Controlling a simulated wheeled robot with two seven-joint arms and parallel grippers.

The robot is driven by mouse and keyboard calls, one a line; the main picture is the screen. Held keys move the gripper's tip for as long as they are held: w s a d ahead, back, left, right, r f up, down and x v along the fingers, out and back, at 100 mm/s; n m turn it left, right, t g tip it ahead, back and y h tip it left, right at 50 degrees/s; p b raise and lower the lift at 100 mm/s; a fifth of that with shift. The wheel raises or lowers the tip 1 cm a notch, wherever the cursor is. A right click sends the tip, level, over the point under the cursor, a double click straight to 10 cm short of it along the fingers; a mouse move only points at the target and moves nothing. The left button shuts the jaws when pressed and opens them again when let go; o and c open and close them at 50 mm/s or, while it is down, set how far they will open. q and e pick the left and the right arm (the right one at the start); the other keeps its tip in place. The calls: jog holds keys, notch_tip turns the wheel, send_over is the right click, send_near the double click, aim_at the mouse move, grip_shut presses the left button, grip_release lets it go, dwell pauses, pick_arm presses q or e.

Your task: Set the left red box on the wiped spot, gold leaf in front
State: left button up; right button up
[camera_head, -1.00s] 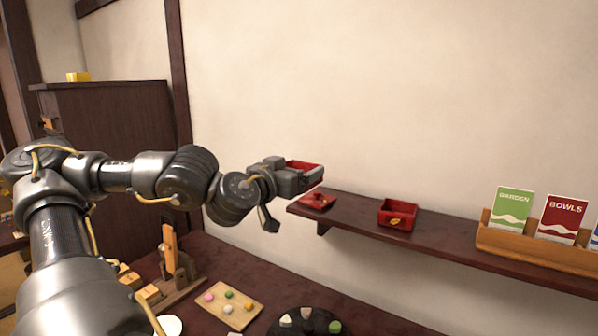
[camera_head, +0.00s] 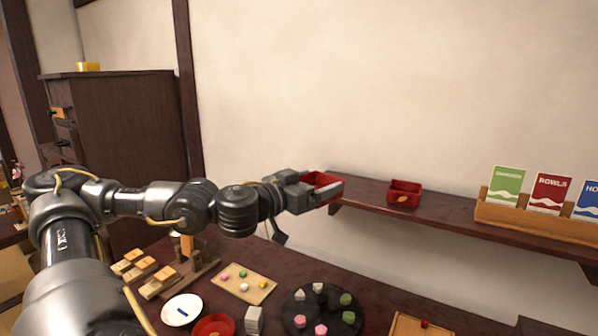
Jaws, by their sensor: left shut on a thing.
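A red box (camera_head: 329,187) is held in my left gripper (camera_head: 311,190), at the left end of the dark wall shelf (camera_head: 455,208). The gripper comes in from the left and is shut on the box. The box's open top shows; no gold leaf can be seen on it. Whether it touches the shelf I cannot tell. A second red box (camera_head: 405,191) stands on the shelf to the right, with a gold leaf on its front. The shelf surface behind the held box is hidden. My right gripper is not in view.
A wooden rack of cards (camera_head: 541,222) stands on the right of the shelf. Below are a sweets board (camera_head: 262,291), a dark round tray (camera_head: 336,327), a white plate (camera_head: 195,312) and a red dish (camera_head: 213,326). Bare shelf lies between the two boxes.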

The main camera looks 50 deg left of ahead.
pick_arm(q)
jog(key=w+d+f+m+g+h, duration=0.2)
jog(key=d+f+m+h, duration=0.3)
jog(key=d+f+h, duration=0.5)
jog(key=s+d+f, duration=0.3)
jog(key=d+f, duration=0.3)
jog(key=f, duration=0.2)
jog(key=s+d+f+y, duration=0.1)
jog(key=s+d+f, duration=0.2)
jog(key=d+f, duration=0.3)
notch_tip(320, 180, down, 2)
jog(key=shift+f+m+y, duration=0.2)
jog(key=shift+m+y, duration=0.1)
